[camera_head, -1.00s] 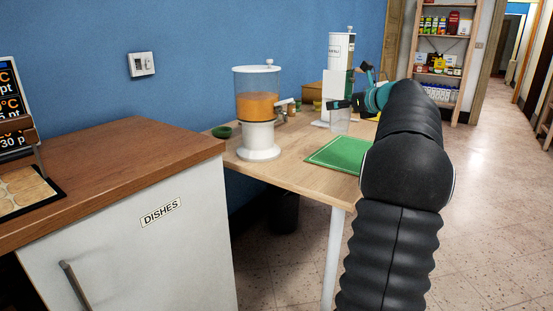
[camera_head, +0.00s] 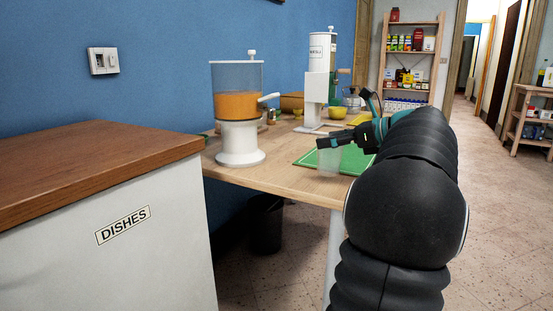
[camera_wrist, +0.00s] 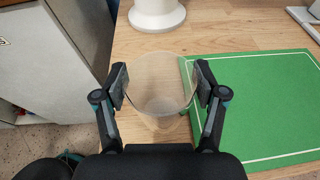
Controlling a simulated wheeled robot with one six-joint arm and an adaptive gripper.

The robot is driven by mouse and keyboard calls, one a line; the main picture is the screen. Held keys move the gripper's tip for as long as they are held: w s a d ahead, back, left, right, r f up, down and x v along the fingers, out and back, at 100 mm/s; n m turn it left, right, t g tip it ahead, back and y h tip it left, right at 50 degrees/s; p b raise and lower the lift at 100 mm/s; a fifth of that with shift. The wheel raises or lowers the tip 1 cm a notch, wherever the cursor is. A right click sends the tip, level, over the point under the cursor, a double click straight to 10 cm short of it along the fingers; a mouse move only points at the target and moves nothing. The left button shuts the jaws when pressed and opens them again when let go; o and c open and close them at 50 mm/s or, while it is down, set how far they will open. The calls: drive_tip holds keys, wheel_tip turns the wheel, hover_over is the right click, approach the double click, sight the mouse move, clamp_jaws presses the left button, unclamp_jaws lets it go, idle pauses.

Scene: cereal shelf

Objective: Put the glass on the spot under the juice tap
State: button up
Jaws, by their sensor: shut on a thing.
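A clear, empty glass (camera_wrist: 161,88) is held between the two fingers of my gripper (camera_wrist: 160,85) in the wrist view. In the head view the glass (camera_head: 329,161) hangs upright from my gripper (camera_head: 330,146) near the table's front edge; whether it touches the wood I cannot tell. The juice dispenser (camera_head: 238,105) has an orange-filled clear tank on a white pedestal, and its tap (camera_head: 268,97) points right. The dispenser stands left of and beyond the glass. In the wrist view its white base (camera_wrist: 157,12) shows at the top. I cannot make out a marked spot under the tap.
A green mat (camera_head: 310,157) lies right of the glass. A white cereal dispenser (camera_head: 319,85) stands farther back, with bowls (camera_head: 337,112) and small jars near it. The DISHES cabinet (camera_head: 120,225) stands at left. Bare wood (camera_head: 262,178) lies between dispenser and glass.

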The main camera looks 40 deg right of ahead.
drive_tip(key=r+x, duration=0.1)
drive_tip(key=x, duration=0.4)
drive_tip(key=r+b+x, duration=0.1)
drive_tip(key=x, duration=0.4)
drive_tip(key=w+r+b+x, duration=0.1)
drive_tip(key=x, duration=0.5)
drive_tip(key=shift+w+a+r, duration=0.1)
drive_tip(key=shift+a+r, duration=0.05)
drive_tip(key=shift+r, duration=0.15)
drive_tip(key=shift+f, duration=0.1)
drive_tip(key=shift+f, duration=0.15)
drive_tip(key=o, duration=1.8)
